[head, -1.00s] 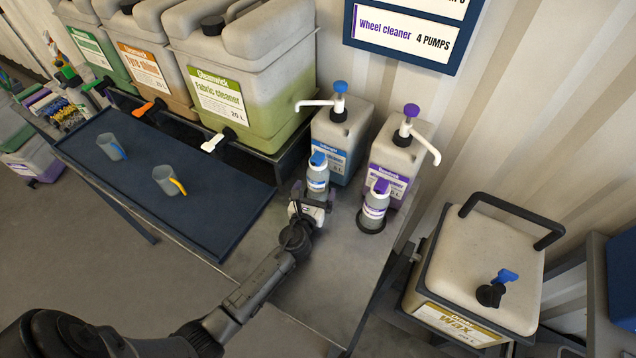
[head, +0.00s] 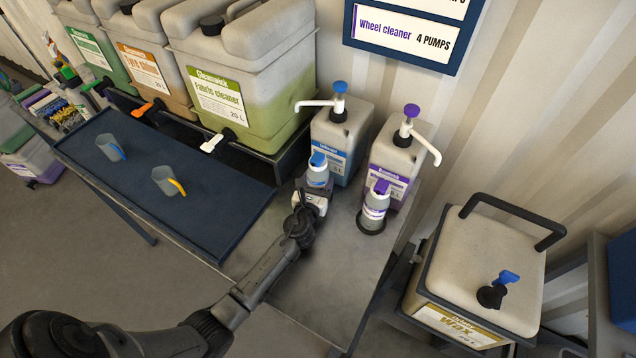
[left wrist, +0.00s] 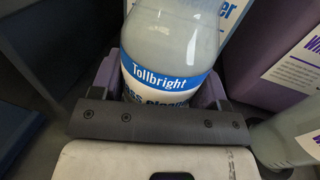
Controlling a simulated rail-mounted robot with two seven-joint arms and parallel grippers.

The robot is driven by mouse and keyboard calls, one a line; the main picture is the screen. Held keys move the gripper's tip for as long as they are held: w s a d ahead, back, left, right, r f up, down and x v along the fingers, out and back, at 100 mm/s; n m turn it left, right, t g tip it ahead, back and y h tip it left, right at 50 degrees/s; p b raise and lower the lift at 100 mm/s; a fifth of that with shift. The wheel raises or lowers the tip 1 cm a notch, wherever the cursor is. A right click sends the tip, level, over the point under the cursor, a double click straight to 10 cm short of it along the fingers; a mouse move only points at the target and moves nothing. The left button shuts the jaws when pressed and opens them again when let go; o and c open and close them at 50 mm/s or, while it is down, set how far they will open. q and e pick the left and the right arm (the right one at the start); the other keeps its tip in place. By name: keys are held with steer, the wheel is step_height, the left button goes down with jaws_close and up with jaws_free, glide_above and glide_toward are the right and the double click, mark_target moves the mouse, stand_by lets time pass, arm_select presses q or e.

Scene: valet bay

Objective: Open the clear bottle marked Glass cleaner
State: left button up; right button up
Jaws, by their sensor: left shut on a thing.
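The clear glass cleaner bottle (head: 317,177) stands upright on the grey bench with a blue cap (head: 318,160) on top. In the left wrist view its label (left wrist: 165,78) reads Tollbright, with the lower line partly hidden by my gripper. My left gripper (head: 314,191) is shut on the lower part of this bottle, coming from the front. Its purple-padded fingers (left wrist: 158,93) lie on both sides of the bottle in the left wrist view. The cap is out of the left wrist view. My right gripper is not in view.
A similar bottle with a purple cap (head: 375,208) stands close on the right. A blue-topped pump canister (head: 340,140) and a purple-topped one (head: 396,160) stand behind. A blue mat (head: 215,195) with two measuring cups lies left. The bench front is clear.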

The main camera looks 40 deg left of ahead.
mark_target(315, 165)
arm_select(q)
steer(key=shift+c, duration=1.4)
step_height(315, 165, up, 10)
steer(key=p, duration=0.5)
steer(key=shift+p, duration=0.35)
steer(key=o, duration=0.4)
steer(key=c, duration=0.7)
steer(key=shift+c, duration=0.2)
